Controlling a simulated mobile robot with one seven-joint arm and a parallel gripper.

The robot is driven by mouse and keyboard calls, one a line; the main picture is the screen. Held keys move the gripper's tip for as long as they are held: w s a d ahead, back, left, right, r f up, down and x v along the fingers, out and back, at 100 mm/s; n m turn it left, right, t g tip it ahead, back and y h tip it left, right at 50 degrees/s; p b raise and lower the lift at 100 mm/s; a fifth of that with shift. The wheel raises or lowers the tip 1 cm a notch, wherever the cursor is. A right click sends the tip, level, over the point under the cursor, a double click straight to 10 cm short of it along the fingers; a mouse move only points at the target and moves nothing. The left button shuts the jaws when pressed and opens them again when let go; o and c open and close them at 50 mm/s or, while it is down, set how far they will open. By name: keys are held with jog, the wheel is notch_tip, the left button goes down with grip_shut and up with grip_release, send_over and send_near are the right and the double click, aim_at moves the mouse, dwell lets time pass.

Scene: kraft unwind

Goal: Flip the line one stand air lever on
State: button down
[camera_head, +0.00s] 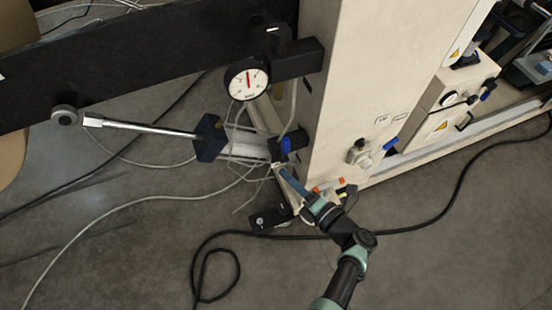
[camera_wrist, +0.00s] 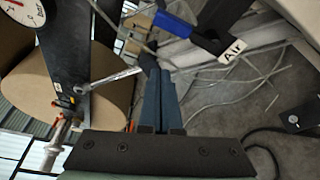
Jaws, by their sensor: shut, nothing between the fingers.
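A blue lever handle (camera_wrist: 174,25) on a black valve body (camera_wrist: 210,42) is at the top of the wrist view, with a white tag reading "Air" (camera_wrist: 232,50) beside it. In the head view, a dark blue part (camera_head: 286,144) at the left edge of the beige stand (camera_head: 345,80) looks like this lever. My gripper (camera_head: 279,170) is shut and empty, just below that part. In the wrist view its fingers (camera_wrist: 152,70) point up past the lever's left side, apparently apart from it. Whether they touch is hard to tell.
A dial gauge (camera_head: 247,79) hangs on a black arm (camera_head: 150,60). A metal rod (camera_head: 150,127) ends in a dark block. Other blue-handled valves are on the stand (camera_head: 390,143) and a farther box (camera_head: 488,84). Loose hoses and a black cable (camera_head: 235,235) lie on the floor.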

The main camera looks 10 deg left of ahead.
jog(key=v, duration=0.2)
jog(key=shift+s+d+f, duration=0.15)
jog(key=shift+s+f, duration=0.05)
jog(key=shift+s, duration=0.05)
dwell(0.4)
